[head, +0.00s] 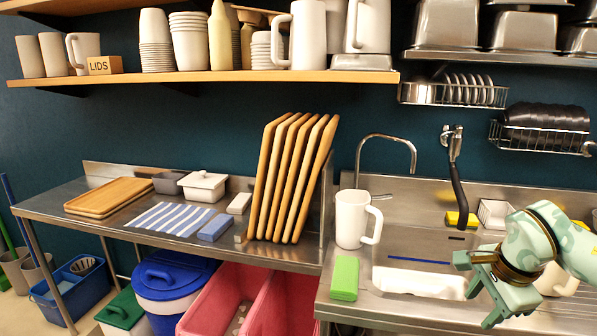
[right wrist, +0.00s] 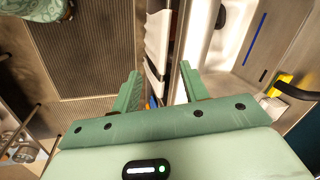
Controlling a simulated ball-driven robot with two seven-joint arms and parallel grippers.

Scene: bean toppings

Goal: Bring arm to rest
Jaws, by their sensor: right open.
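My right gripper (head: 476,289) is at the lower right in the head view, over the front of the steel sink counter. Its two pale green fingers are spread apart. In the right wrist view the gripper (right wrist: 160,88) is open, with nothing held between its fingers. A white mug (head: 556,281) stands just behind and right of the gripper, partly hidden by my right arm. My left gripper is in neither view.
Upright wooden boards (head: 289,180) stand on the left counter. Wire racks (head: 540,138) hang at upper right. Bins (head: 175,285) sit below.

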